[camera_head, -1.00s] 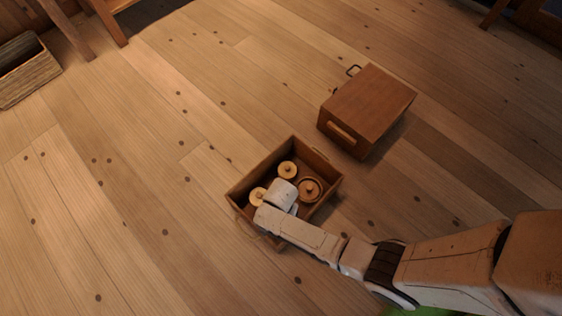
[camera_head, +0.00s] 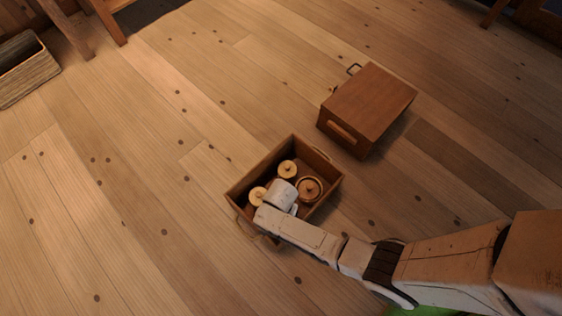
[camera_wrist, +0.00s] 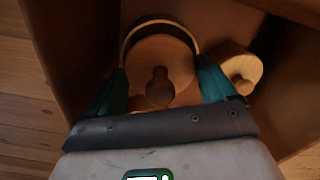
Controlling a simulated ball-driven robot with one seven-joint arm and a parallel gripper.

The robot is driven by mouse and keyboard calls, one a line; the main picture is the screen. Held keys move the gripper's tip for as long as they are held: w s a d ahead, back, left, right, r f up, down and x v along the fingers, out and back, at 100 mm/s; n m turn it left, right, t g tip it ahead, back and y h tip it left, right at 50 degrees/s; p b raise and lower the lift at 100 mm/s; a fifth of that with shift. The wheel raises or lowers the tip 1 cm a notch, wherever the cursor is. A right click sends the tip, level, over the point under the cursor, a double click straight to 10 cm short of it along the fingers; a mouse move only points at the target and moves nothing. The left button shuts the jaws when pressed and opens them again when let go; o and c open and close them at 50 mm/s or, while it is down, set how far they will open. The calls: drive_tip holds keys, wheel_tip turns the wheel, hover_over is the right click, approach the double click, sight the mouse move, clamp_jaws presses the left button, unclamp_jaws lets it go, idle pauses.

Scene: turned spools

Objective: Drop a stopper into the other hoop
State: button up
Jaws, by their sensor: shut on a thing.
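An open wooden box (camera_head: 237,190) holds several round wooden pieces. My gripper (camera_head: 283,193) reaches down into it. In the wrist view, the teal fingers of my gripper (camera_wrist: 160,84) are shut on a round wooden stopper (camera_wrist: 143,58) with a knob. A thin pale hoop (camera_wrist: 160,21) arcs around the stopper's far side; I cannot tell whether the stopper is in it or above it. Another knobbed stopper (camera_wrist: 237,69) lies to the right. In the head view, two pale stoppers (camera_head: 287,169) (camera_head: 257,196) are loose. A third piece (camera_head: 310,189) sits inside a darker hoop (camera_head: 318,197).
A closed wooden box (camera_head: 370,105) with handles stands up and right of the open one. The plank floor (camera_head: 120,180) left of the open box is clear.

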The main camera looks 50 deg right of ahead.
drive_tip(key=shift+f, duration=0.2)
idle(0.5)
drive_tip(key=o, duration=0.9)
drive_tip(key=shift+r+p, duration=0.8)
drive_tip(key=shift+p, duration=0.05)
idle(0.4)
drive_tip(key=shift+r+p, duration=3.45)
